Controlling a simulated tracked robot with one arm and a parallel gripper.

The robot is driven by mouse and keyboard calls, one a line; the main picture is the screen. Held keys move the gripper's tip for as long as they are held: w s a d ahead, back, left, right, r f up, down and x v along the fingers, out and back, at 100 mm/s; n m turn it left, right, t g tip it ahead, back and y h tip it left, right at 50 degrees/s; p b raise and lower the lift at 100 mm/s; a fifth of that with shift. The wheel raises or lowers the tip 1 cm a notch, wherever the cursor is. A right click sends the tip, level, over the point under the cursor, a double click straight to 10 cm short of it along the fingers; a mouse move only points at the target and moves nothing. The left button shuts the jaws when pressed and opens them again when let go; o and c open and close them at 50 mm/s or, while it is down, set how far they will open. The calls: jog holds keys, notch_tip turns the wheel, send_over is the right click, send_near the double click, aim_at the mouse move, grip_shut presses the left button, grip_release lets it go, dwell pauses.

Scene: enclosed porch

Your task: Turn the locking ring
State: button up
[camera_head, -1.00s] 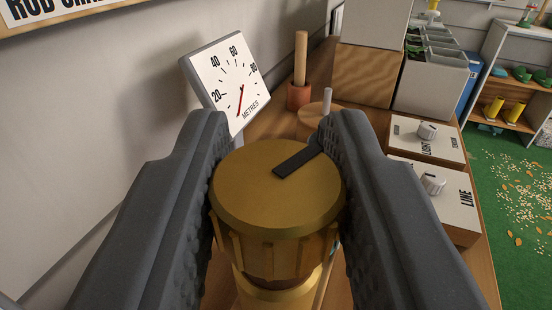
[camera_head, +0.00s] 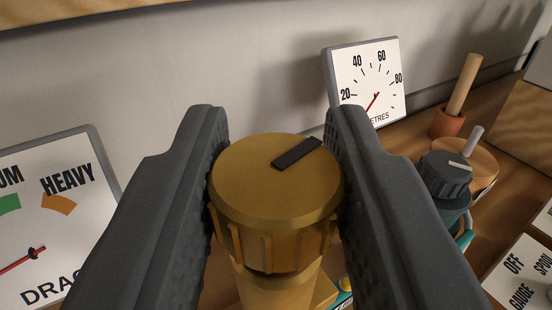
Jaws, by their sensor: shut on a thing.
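The locking ring is a brass, ribbed knob (camera_head: 270,185) with a dark bar mark on its flat top, in the middle of the view. It sits on a brass post (camera_head: 280,285). My gripper (camera_head: 278,165) is shut on it, one dark padded finger on each side. The bar mark points up and to the right, toward the right finger. The fingers hide the sides of the knob.
A metres dial (camera_head: 368,80) stands behind to the right. A drag dial (camera_head: 50,215) is at the left. A dark knob (camera_head: 446,175) and a wooden reel part with a peg (camera_head: 482,163) stand close to the right finger. A switch panel (camera_head: 525,275) is at lower right.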

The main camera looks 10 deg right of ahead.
jog(key=n+y+p, duration=0.1)
jog(key=y, duration=0.1)
jog(key=n+y+p, duration=0.1)
jog(key=y, duration=0.1)
jog(key=shift+d+r+n, duration=0.2)
jog(key=shift+n, duration=0.1)
jog(key=n+y+p, duration=0.2)
jog(key=y+p, duration=0.2)
jog(key=p, duration=0.1)
jog(key=shift+r+n, duration=0.15)
jog(key=shift+n, duration=0.15)
jog(key=n+g+y+p, duration=0.1)
jog(key=n+y+p, duration=0.1)
jog(key=y+p, duration=0.2)
jog(key=shift+n+g+p, duration=0.4)
jog(key=shift+p, duration=0.35)
jog(key=n+g+y+p, duration=0.1)
jog(key=y, duration=0.1)
jog(key=n+g+y+p, duration=0.2)
jog(key=shift+a+f, duration=0.1)
jog(key=shift+f, duration=0.1)
jog(key=shift+n+g+y+p, duration=0.35)
jog(key=shift+n+g+y, duration=1.3)
jog(key=shift+g, duration=0.35)
jog(key=shift+a+n+g+y, duration=0.1)
jog(key=shift+n+g+y, duration=0.15)
jog(key=shift+n+g, duration=0.4)
jog(key=o, duration=1)
jog(key=shift+f, duration=0.1)
jog(key=shift+c, duration=0.2)
